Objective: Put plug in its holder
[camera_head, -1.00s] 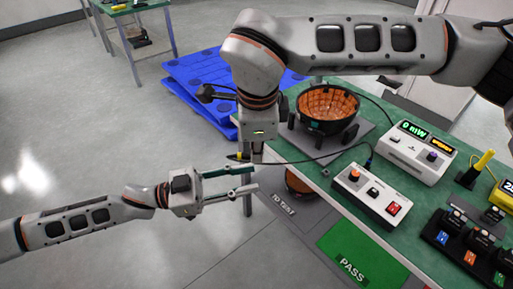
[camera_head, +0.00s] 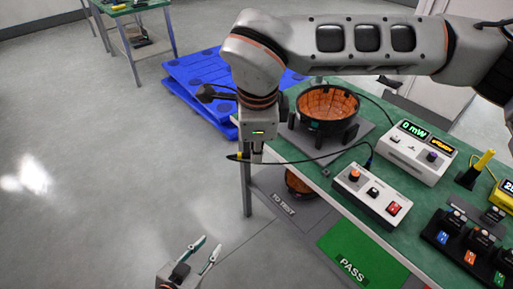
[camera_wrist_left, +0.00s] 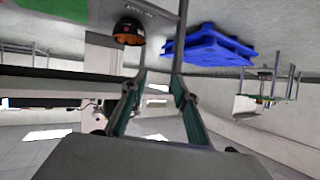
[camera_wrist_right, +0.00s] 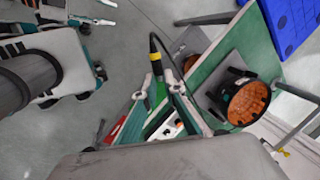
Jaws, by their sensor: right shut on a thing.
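The plug (camera_wrist_right: 154,56) is black with a yellow band and trails a dark cable; its yellow band also shows in the head view (camera_head: 239,156). My right gripper (camera_head: 252,155) points down and is shut on the plug, holding it just off the table's left edge. The cable runs right to the white switch box (camera_head: 372,193). A small dark block (camera_head: 326,173) sits at the table edge; I cannot tell whether it is the holder. My left gripper (camera_head: 210,242) is open and empty, low over the floor and apart from the table.
The green table (camera_head: 312,190) carries a black bowl with an orange inside (camera_head: 328,108), a power meter (camera_head: 418,152), a black stand with a yellow stick (camera_head: 470,178) and dark fixtures (camera_head: 465,238). Blue pallets (camera_head: 200,80) lie behind. The floor at left is clear.

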